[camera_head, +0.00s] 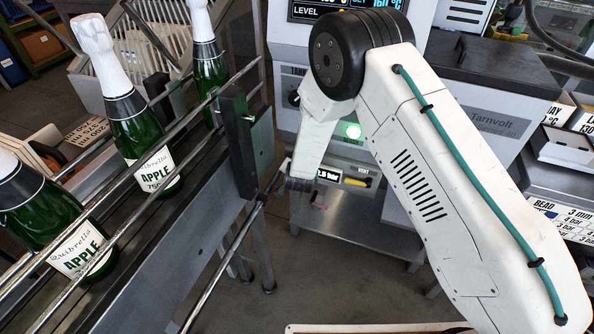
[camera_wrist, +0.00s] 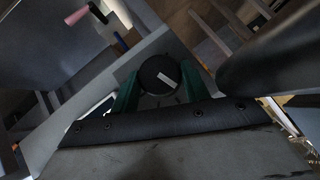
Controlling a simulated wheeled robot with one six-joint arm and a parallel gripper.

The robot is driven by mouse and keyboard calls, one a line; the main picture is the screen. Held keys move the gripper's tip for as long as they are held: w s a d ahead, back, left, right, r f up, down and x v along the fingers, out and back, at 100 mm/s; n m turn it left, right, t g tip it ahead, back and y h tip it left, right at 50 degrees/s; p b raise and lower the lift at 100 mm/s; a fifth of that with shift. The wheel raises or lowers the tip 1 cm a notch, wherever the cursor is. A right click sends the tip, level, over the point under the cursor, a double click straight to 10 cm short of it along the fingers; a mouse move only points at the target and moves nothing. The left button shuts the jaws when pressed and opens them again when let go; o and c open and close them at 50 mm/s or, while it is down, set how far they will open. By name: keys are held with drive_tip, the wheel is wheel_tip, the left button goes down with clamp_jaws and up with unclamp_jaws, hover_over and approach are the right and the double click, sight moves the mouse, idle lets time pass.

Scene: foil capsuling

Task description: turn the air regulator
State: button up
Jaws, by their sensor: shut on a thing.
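The air regulator's round black knob (camera_wrist: 157,72), with a white pointer bar, shows in the wrist view. My gripper (camera_wrist: 160,83) has its green fingers on either side of the knob and is shut on it. The pointer slants from upper left to lower right in that view. In the head view, a small pressure label (camera_head: 328,175) ending in "5 bar" shows on the machine's front just right of my wrist. The knob and my fingertips are hidden there behind my arm.
A conveyor with metal rails (camera_head: 190,185) runs along the left, close to my wrist. It carries green foil-topped bottles (camera_head: 138,125). A bench with labelled trays (camera_head: 565,205) stands at the right.

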drive_tip(key=shift+a+n+g+h, duration=0.2)
drive_tip(key=shift+n+g+h, duration=0.4)
drive_tip(key=shift+h, duration=0.5)
drive_tip(key=o, duration=1)
drive_tip(key=shift+r, duration=0.15)
drive_tip(key=v, duration=0.7)
drive_tip(key=shift+s+a+r, duration=0.15)
drive_tip(key=shift+s, duration=0.1)
